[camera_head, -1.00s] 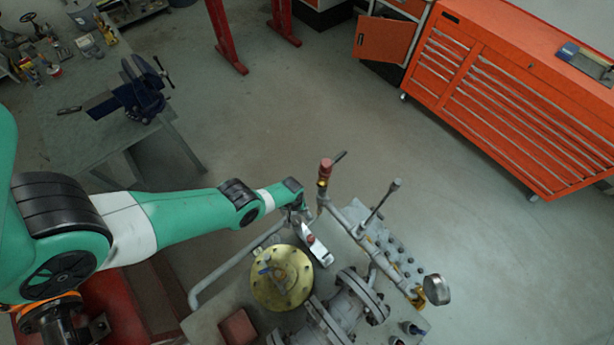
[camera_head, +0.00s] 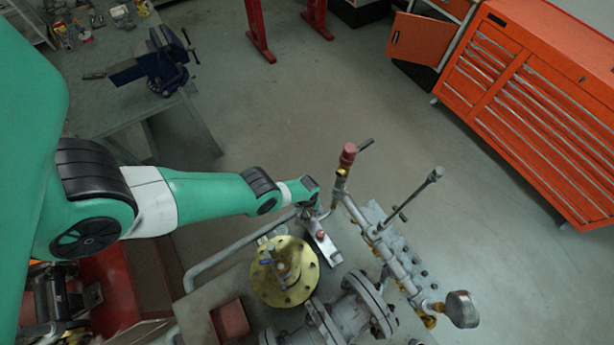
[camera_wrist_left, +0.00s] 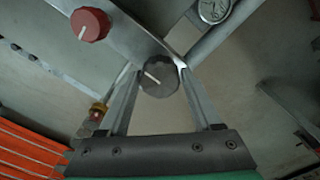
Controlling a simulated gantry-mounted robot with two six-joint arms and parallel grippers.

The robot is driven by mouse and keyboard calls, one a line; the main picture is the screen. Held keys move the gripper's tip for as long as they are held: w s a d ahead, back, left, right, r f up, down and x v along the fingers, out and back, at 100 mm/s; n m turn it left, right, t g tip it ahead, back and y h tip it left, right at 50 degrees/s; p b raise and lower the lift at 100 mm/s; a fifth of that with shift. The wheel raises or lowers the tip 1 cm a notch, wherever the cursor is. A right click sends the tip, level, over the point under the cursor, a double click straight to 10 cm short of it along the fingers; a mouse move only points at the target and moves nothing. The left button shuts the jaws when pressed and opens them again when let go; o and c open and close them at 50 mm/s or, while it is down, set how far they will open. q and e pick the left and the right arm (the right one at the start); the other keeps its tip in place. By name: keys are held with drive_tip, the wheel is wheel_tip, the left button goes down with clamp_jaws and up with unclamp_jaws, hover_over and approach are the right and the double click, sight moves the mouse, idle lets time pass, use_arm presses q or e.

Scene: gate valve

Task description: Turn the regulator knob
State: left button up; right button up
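A dark grey round knob (camera_wrist_left: 160,77) with a white pointer line is in the middle of the left wrist view. It sits on a grey metal plate. A red knob (camera_wrist_left: 90,25) with a white line is on the same plate, up and left; a red knob also shows in the head view (camera_head: 321,234). My left gripper (camera_wrist_left: 160,84) is open, with one finger on each side of the grey knob. I cannot tell whether the fingers touch it. In the head view my left gripper (camera_head: 312,209) is small and partly hidden at the arm's end. My right gripper is not in view.
A brass flange (camera_head: 285,290) and grey valve pipework (camera_head: 348,310) stand close by. An upright pipe with a red cap (camera_head: 348,154) rises beside the gripper. A round gauge (camera_head: 461,309) is at the right. An orange tool cabinet (camera_head: 530,120) and a bench vise (camera_head: 160,65) are farther off.

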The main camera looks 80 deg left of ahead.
use_arm(q)
drive_tip(key=c, duration=0.9)
drive_tip(key=shift+m, duration=0.3)
